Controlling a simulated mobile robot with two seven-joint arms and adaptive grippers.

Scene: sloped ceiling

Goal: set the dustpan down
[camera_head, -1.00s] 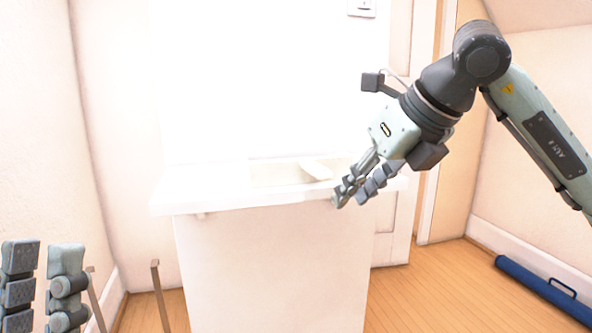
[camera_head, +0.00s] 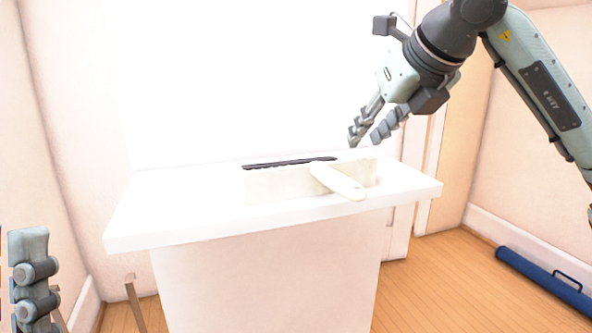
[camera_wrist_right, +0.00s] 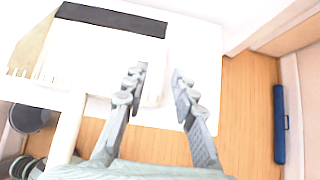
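The cream dustpan (camera_head: 280,184), with a dark strip along its back edge, appears to rest on the white table (camera_head: 150,215). Its handle (camera_head: 343,184) slants toward the front right. In the right wrist view the dustpan's dark strip (camera_wrist_right: 112,18) is at upper left, and the handle (camera_wrist_right: 68,130) runs down the left side. My right gripper (camera_head: 364,138) is above and behind the table's right part, apart from the dustpan. The right wrist view shows its fingers (camera_wrist_right: 157,88) spread with nothing between them. My left gripper (camera_head: 35,280) is partly visible at lower left; its opening is unclear.
The table stands close to the white back wall. Its left part is bare. A blue tube-like object with a handle (camera_head: 540,280) lies on the wooden floor at right, and it also shows in the right wrist view (camera_wrist_right: 280,125). Clear floor lies between it and the table.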

